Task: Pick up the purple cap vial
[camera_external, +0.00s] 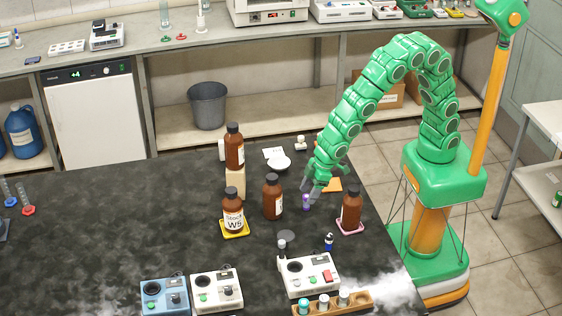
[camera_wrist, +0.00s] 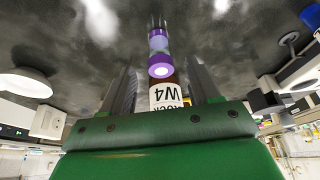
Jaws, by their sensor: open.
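The purple cap vial (camera_external: 306,201) stands on the dark bench, between two brown bottles in the outside view. My gripper (camera_external: 318,188) is low over the bench, close to the vial at its upper right. In the wrist view the vial's purple cap (camera_wrist: 160,66) shows near the middle, between the lines of my two spread fingers (camera_wrist: 162,72). The fingers are apart and I see no contact with the vial. How far the vial lies between the fingertips is hard to tell.
A brown bottle (camera_external: 272,198) stands left of the vial and another (camera_external: 351,208) on a pink mat to its right. A bottle labelled W4 (camera_wrist: 168,96) shows in the wrist view. A white stirrer unit (camera_external: 308,275) stands in front.

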